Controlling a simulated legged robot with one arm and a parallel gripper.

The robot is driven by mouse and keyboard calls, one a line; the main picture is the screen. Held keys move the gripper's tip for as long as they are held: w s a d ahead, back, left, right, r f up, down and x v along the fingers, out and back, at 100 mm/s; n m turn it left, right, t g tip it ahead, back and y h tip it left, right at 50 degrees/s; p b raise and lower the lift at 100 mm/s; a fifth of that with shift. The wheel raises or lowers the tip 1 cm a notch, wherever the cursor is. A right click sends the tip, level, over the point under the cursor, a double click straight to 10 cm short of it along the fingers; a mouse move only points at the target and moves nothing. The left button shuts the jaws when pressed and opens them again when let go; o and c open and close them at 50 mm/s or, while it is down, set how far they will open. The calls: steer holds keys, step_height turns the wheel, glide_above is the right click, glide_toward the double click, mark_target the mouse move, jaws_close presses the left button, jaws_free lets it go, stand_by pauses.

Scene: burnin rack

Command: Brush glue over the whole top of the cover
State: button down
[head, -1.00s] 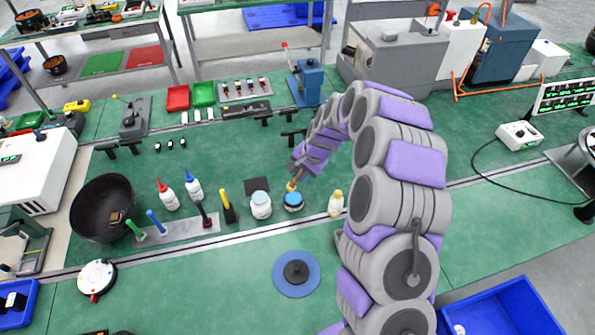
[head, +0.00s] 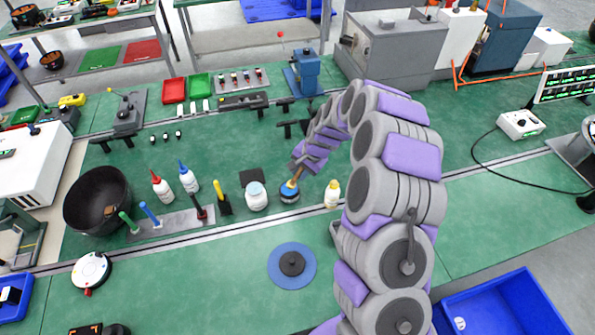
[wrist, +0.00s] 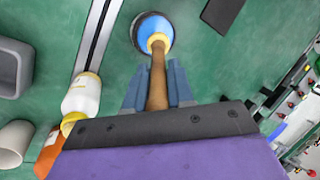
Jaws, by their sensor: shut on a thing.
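My gripper (wrist: 156,88) is shut on the brown handle of a brush (wrist: 157,84) with a yellow collar. The brush points down into a small round pot with a blue inside (wrist: 141,29), and its bristles are hidden there. In the head view the pot (head: 289,197) stands on the green bench beside a white jar, with the brush's yellow end at its opening. A dark round piece with a raised knob, which looks like the cover (head: 291,263), sits on a blue disc (head: 275,277) nearer me, apart from my gripper.
A white jar (head: 257,198) stands left of the pot, and a yellow-capped bottle (head: 332,195) close on its right. Red- and blue-capped bottles, a tool strip (head: 172,225) and a black bowl (head: 97,200) are farther left. The bench around the blue disc is clear.

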steer(key=shift+a+f, duration=0.25)
steer(key=shift+a, duration=0.4)
steer(key=shift+d+f, duration=0.15)
steer(key=shift+d, duration=0.4)
steer(key=shift+a+f, duration=0.1)
steer(key=shift+a+f, duration=0.1)
steer(key=shift+a, duration=0.25)
steer(key=shift+d, duration=0.3)
steer(key=shift+a, duration=0.1)
stand_by(0.4)
